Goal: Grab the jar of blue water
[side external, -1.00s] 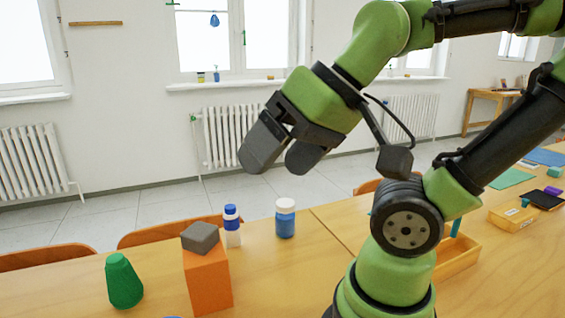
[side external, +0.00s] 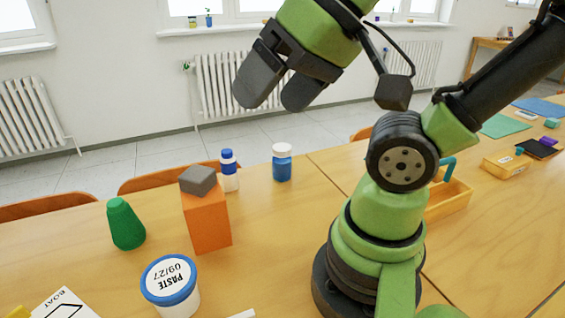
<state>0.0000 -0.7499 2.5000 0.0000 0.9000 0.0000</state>
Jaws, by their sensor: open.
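The jar of blue water (side external: 282,166) stands upright near the far edge of the table. It is clear with blue liquid and has a white lid. My gripper (side external: 268,106) is in the air above the far side of the table, up and slightly left of the jar in the picture. Its two dark fingers are apart, with nothing between them. It does not touch the jar.
Left of the jar stand a white bottle with a blue cap (side external: 229,172), an orange block (side external: 207,220) with a grey block (side external: 197,179) on top, and a green cone (side external: 125,224). A paste tub (side external: 170,284) is nearer. A wooden tray (side external: 447,199) lies right.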

